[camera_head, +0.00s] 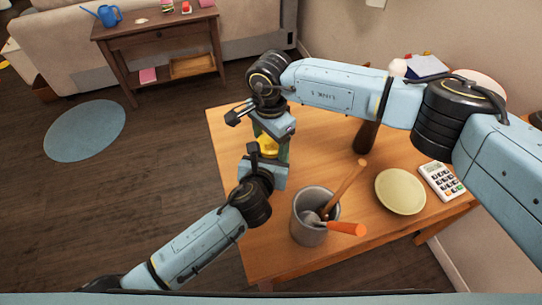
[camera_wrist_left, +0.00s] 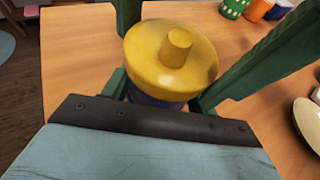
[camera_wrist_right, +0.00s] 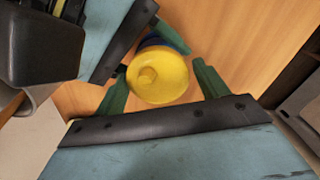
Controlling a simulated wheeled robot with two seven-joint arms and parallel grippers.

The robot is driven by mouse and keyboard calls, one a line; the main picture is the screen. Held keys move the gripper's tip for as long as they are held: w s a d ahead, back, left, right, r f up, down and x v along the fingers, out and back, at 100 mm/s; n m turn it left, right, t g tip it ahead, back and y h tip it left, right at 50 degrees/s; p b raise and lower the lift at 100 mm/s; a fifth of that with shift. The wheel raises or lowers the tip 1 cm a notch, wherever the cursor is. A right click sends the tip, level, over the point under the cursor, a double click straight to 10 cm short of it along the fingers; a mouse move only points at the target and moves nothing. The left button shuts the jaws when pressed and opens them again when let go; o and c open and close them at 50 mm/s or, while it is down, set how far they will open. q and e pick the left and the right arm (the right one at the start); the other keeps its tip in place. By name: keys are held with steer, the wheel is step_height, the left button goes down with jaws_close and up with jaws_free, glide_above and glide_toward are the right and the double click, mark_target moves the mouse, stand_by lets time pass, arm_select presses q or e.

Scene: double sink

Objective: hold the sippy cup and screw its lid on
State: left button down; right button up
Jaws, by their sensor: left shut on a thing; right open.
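The sippy cup's yellow lid (camera_wrist_left: 172,58), with a short spout, sits on top of the dark blue cup (camera_wrist_left: 150,100); I cannot tell whether it is threaded on. My left gripper (camera_head: 266,160) is shut on the cup, with its green fingers on either side in the left wrist view. My right gripper (camera_wrist_right: 161,68) is open above the cup. In the right wrist view the lid (camera_wrist_right: 160,76) lies between its spread fingers, with a gap on the right side. In the head view the lid (camera_head: 267,145) shows between the two grippers, and most of the cup is hidden.
A grey pot (camera_head: 310,229) with a wooden-handled and an orange-handled utensil stands near my left arm. A pale green plate (camera_head: 400,191), a calculator (camera_head: 442,181) and a dark brown bottle (camera_head: 366,138) are on the wooden table (camera_head: 285,262) to the right. The table's left edge is close by.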

steer(key=c, duration=0.8)
steer(key=shift+w+m, duration=0.1)
steer(key=shift+m, duration=1.6)
steer(key=o, duration=0.9)
steer(key=shift+o, duration=1)
steer(key=shift+s, duration=0.2)
